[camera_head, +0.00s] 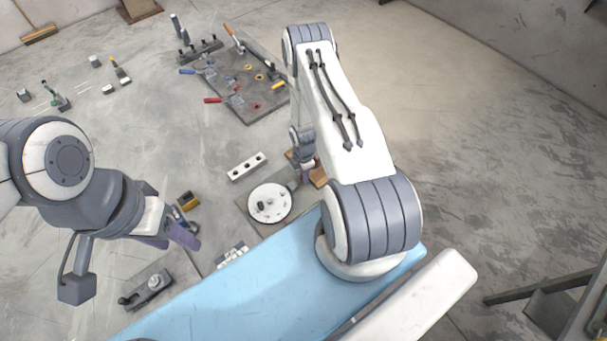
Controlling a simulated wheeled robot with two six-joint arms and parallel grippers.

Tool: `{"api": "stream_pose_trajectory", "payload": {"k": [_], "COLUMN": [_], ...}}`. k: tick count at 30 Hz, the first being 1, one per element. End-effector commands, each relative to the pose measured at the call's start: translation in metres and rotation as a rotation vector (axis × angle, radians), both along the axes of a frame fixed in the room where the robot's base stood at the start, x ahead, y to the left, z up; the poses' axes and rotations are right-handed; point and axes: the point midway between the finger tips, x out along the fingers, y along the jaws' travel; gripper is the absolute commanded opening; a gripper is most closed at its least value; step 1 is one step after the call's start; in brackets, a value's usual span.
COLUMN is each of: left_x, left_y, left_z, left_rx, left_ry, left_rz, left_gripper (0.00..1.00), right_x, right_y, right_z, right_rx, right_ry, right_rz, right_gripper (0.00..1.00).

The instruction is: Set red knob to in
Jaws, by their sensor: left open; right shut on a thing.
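My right gripper (296,184) is shut beside the right edge of a white round disc (270,203). The disc has a small dark knob and holes on its face, and sits on a grey plate (300,208). A small patch of red (310,163) shows by the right wrist, above a brown wooden piece (318,178). It may be part of the red knob, but the arm hides most of it. The thing between the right fingers is too small and covered to make out clearly. My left gripper (175,238) is open and empty, to the left of the disc.
A white bar with holes (247,167) lies above the disc. A grey board (238,85) with red, blue and yellow handles stands farther back. A yellow-and-dark block (187,201) is near my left gripper. A grey clamp plate (155,285) lies below it.

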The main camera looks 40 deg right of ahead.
Motion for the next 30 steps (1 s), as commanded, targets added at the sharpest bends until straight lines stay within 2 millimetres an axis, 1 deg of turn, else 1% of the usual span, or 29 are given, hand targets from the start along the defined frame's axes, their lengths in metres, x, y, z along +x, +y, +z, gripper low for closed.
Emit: {"api": "stream_pose_trajectory", "payload": {"k": [1, 14, 17, 19, 24, 27, 30], "left_x": [0.0, 0.0, 0.0, 0.0, 0.0, 0.0, 0.0], "left_y": [0.0, 0.0, 0.0, 0.0, 0.0, 0.0, 0.0], "left_z": [0.0, -0.001, -0.012, -0.023, -0.043, -0.047, -0.047], "left_rx": [0.0, 0.0, 0.0, 0.0, 0.0, 0.0, 0.0], "left_ry": [0.0, 0.0, 0.0, 0.0, 0.0, 0.0, 0.0], "left_rz": [0.0, 0.0, 0.0, 0.0, 0.001, 0.001, 0.001], "left_gripper": [0.5, 0.5, 0.5, 0.5, 0.5, 0.5, 0.5], "right_x": [-0.003, -0.003, -0.003, -0.002, -0.003, -0.003, -0.004], "right_y": [0.001, 0.001, 0.004, 0.008, 0.016, 0.019, 0.021], "right_z": [0.0, -0.001, -0.005, -0.007, -0.006, -0.003, -0.001], "right_rx": [0.002, 0.002, 0.003, 0.003, 0.003, 0.003, 0.003], "right_ry": [0.007, 0.009, 0.009, 0.009, 0.008, 0.009, 0.009], "right_rz": [-0.001, -0.001, -0.001, 0.001, 0.001, 0.0, 0.0], "right_gripper": [0.0, 0.0, 0.0, 0.0, 0.0, 0.0, 0.0]}}
